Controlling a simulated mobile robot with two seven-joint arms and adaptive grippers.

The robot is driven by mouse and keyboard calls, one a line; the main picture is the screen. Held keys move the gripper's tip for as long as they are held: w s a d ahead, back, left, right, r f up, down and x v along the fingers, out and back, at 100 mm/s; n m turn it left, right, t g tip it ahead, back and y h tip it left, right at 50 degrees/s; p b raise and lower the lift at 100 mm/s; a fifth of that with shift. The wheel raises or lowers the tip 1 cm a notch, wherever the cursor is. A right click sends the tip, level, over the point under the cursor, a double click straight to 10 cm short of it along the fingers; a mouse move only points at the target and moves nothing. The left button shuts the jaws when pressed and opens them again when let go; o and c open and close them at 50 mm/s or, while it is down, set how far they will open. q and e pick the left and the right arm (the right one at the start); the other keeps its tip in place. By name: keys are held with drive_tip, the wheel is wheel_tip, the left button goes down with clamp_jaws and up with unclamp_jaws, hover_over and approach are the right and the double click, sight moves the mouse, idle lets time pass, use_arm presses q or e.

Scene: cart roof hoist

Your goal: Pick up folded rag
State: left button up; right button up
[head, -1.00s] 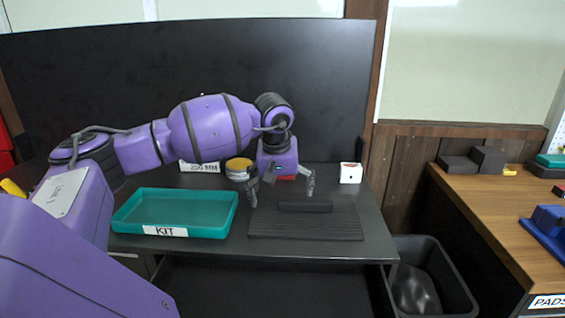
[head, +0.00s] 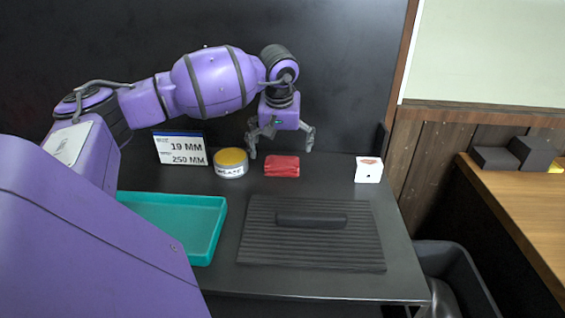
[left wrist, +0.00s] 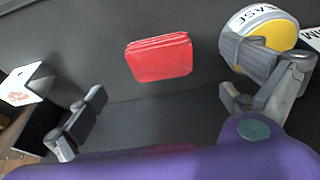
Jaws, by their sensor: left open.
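The folded rag (head: 282,166) is a small red folded bundle lying flat on the dark bench top near the back panel. It also shows in the left wrist view (left wrist: 160,58), beyond the fingertips and between their lines. My left gripper (head: 281,150) is open and empty, just above and behind the rag in the head view, apart from it. Its two fingers also show in the left wrist view (left wrist: 165,95), spread wide. My right gripper is not in view.
A yellow-lidded tin (head: 231,162) stands left of the rag, with a "19 MM 250 MM" sign (head: 181,149) beside it. A white box (head: 368,170) is to the right. A ribbed black mat (head: 330,250) and teal tray (head: 205,245) lie in front. A dark bin (head: 455,262) is lower right.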

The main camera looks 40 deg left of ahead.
sight(282, 162)
use_arm(q)
drive_tip(key=shift+x, duration=0.9)
drive_tip(key=x, duration=0.3)
drive_tip(key=p+x, duration=0.1)
drive_tip(key=shift+w+a+f, duration=0.25)
drive_tip(key=shift+w+f, duration=0.05)
drive_tip(key=shift+w, duration=0.05)
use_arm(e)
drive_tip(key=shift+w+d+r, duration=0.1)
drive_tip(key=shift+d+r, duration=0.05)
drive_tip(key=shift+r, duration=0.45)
use_arm(q)
drive_tip(key=c, duration=1.2)
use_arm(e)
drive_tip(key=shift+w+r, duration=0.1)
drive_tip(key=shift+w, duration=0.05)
use_arm(q)
drive_tip(key=shift+r, duration=0.1)
